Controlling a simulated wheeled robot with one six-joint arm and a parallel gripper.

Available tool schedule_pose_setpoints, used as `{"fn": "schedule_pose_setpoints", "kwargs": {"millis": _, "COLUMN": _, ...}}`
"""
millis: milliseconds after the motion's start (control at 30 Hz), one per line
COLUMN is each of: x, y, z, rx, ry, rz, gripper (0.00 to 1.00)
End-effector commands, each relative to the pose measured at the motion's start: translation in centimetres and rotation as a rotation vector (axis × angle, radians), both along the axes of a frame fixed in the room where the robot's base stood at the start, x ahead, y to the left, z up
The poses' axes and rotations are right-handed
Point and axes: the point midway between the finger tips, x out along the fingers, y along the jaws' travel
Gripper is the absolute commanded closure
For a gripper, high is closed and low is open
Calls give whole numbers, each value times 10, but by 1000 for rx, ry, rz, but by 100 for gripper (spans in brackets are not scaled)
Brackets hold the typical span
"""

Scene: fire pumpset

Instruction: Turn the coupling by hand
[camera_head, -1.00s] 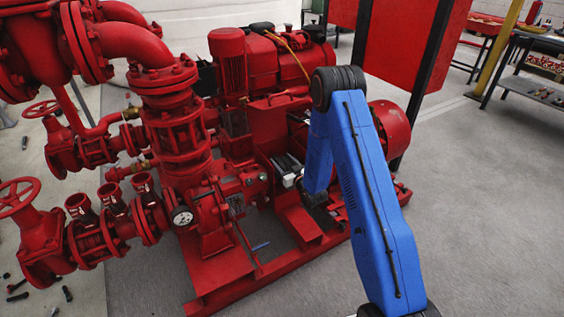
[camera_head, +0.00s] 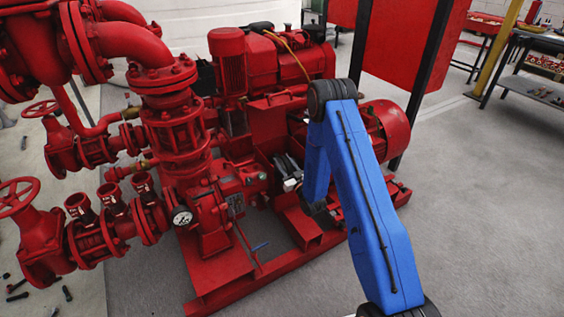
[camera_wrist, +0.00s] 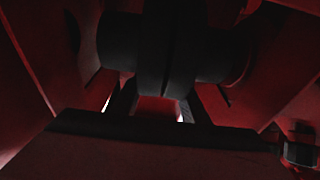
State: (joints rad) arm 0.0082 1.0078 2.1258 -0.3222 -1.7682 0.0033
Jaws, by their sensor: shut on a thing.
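The coupling (camera_wrist: 168,45) is a dark ringed part on a shaft, across the upper middle of the wrist view. My gripper (camera_wrist: 158,104) is right at it, with its two dark fingers rising from below toward it. The jaws are shut on the coupling, but the shadow hides the exact contact. In the head view, my gripper (camera_head: 286,170) shows as dark bars and silver parts between the pump and the motor. The coupling cannot be made out there.
The red motor (camera_head: 388,128) stands right of my blue arm. The red pump (camera_head: 225,195) is to the left, with a gauge (camera_head: 182,216) and valves. Red frame walls close in around the gripper. Grey floor (camera_head: 490,220) is clear on the right.

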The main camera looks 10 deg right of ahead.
Motion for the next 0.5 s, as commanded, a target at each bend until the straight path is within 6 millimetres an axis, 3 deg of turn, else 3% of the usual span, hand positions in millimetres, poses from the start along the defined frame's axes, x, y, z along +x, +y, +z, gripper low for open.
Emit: {"fn": "schedule_pose_setpoints", "kwargs": {"millis": 500, "x": -10, "y": -3, "z": -3, "rx": 63, "ry": -195, "rz": 0, "gripper": 82}}
